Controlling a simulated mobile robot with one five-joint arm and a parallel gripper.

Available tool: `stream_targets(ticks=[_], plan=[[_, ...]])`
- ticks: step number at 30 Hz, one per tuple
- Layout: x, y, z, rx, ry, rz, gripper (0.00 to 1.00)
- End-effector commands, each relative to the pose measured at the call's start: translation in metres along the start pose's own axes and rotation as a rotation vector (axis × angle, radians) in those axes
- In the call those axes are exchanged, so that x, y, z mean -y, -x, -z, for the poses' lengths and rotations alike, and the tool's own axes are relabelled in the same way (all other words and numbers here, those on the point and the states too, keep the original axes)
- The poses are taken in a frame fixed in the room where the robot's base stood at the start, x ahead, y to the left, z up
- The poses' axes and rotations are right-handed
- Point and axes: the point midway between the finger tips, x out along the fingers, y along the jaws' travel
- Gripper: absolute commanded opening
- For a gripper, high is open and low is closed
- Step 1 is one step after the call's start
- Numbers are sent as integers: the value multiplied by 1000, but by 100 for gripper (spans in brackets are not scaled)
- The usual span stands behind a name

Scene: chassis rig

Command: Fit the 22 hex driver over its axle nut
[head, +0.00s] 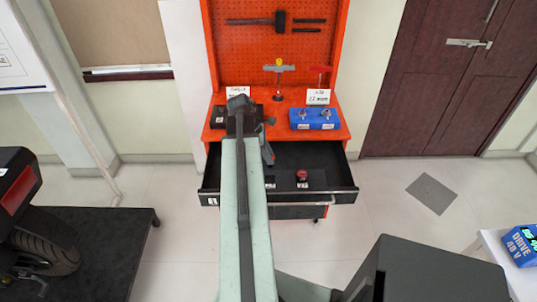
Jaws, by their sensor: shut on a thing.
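My arm reaches from the bottom of the head view to the orange workbench. My gripper (268,150) shows only in part, beside the arm at the back edge of the open drawer. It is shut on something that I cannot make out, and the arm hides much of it. A card reading "22" (318,97) stands on the bench, behind a blue block (325,125) with two small metal pieces on top. I cannot tell which piece is the 22 hex driver. A motorcycle's rear wheel (48,250) is at the left edge; no axle nut can be made out.
The black drawer (345,190) stands open and holds a red-topped piece (302,175) with labels near it. A black platform (120,250) is at left.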

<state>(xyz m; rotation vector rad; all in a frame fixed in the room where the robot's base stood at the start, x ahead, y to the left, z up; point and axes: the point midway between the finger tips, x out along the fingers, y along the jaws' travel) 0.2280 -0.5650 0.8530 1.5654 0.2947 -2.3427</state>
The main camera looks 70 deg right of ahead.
Motion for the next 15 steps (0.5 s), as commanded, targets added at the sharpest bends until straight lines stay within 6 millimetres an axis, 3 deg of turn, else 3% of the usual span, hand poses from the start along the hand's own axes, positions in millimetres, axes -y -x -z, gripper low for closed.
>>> stream_targets(ticks=[15], plan=[[0,25,-10,0,0,0,0]])
